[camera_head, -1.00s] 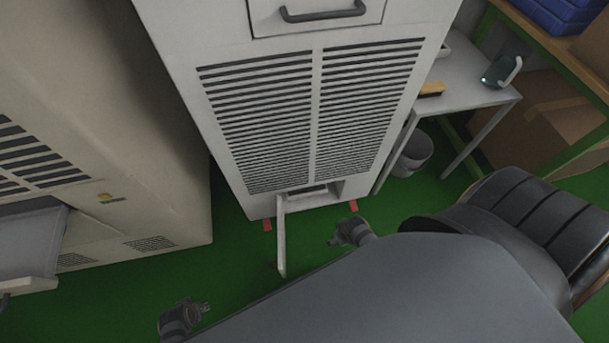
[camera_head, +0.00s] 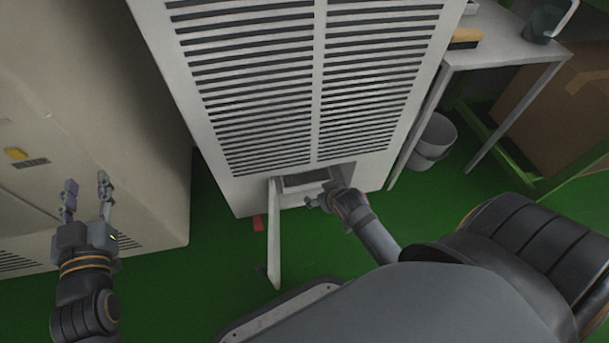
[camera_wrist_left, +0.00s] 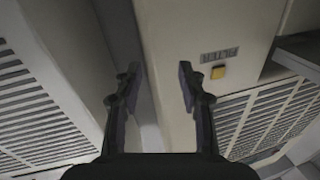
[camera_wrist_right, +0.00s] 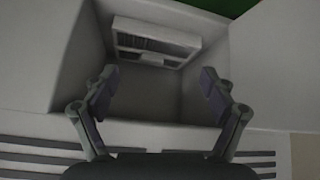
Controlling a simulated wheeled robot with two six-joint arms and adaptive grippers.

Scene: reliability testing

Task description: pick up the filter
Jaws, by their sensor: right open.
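The filter, a pale rectangular frame with a ribbed inside (camera_wrist_right: 155,42), sits deep in the open compartment (camera_wrist_right: 190,95) in the right wrist view. In the head view the filter (camera_head: 306,179) partly shows in the opening low on the slatted cabinet. My right gripper (camera_head: 322,197) is at this opening. In the right wrist view its fingers (camera_wrist_right: 158,85) are spread and empty, with the filter beyond them, apart from it. My left gripper (camera_head: 87,188) is open and empty in front of the beige machine at the left, also seen in the left wrist view (camera_wrist_left: 158,80).
The compartment's door (camera_head: 274,235) stands open, left of my right gripper. A table (camera_head: 505,50) and a bucket (camera_head: 432,142) stand right of the slatted cabinet (camera_head: 316,90). A yellow button (camera_wrist_left: 218,72) sits beside a "FILTER" label (camera_wrist_left: 220,55) on the beige machine.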

